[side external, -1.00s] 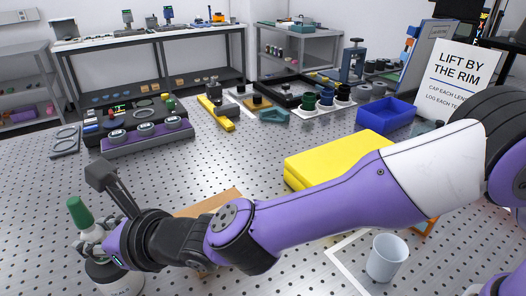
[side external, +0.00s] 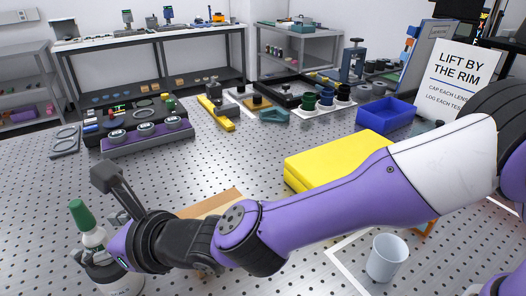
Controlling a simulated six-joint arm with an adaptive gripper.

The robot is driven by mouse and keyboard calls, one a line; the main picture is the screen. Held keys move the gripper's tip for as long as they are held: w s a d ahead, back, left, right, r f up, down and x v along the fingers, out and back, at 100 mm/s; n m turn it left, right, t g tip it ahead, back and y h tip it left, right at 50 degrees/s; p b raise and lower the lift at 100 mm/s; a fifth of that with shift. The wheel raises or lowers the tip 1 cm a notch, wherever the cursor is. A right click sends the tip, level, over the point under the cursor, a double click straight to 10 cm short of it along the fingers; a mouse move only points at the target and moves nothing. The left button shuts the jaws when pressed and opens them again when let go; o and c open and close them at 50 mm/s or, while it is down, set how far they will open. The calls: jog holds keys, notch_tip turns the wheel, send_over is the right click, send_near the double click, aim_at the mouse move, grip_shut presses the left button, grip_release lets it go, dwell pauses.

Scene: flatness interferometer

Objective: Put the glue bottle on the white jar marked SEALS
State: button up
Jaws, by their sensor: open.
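The glue bottle (side external: 95,238), white with a tall green cap, is at the lower left. It appears to stand on the dark lid of the white jar (side external: 124,289), leaning slightly in the picture. The jar is at the bottom edge, its lettering only partly visible and cut off. My gripper (side external: 96,246) is open with its fingers around the lower part of the bottle. The fingers and wrist hide the bottle's base, so its contact with the lid cannot be seen clearly.
A yellow case (side external: 330,158) lies under my forearm, and a pale cup (side external: 387,258) stands at the lower right. A blue bin (side external: 387,114) and a purple rack (side external: 148,140) are farther back. The perforated table is clear at centre left.

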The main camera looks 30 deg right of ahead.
jog(key=v, duration=1)
jog(key=w+d+r+m+g+h, duration=0.1)
jog(key=w+d+r+m+h, duration=0.15)
jog(key=d+m, duration=0.8)
jog(key=w+d+r+m+h, duration=0.1)
jog(key=d+m+h, duration=0.2)
jog(key=d+m, duration=0.7)
jog(key=s+d+m+g+h, duration=0.1)
jog(key=s+d+m+g, duration=0.1)
jog(key=s+d+m, duration=0.4)
jog(key=s+d+f+m+g+h, duration=0.1)
jog(key=s+d+m+h, duration=0.1)
jog(key=s+d+m, duration=0.5)
jog(key=d+m, duration=0.4)
jog(key=m, duration=0.6)
jog(key=shift+f+g, duration=0.15)
jog(key=shift+g, duration=0.25)
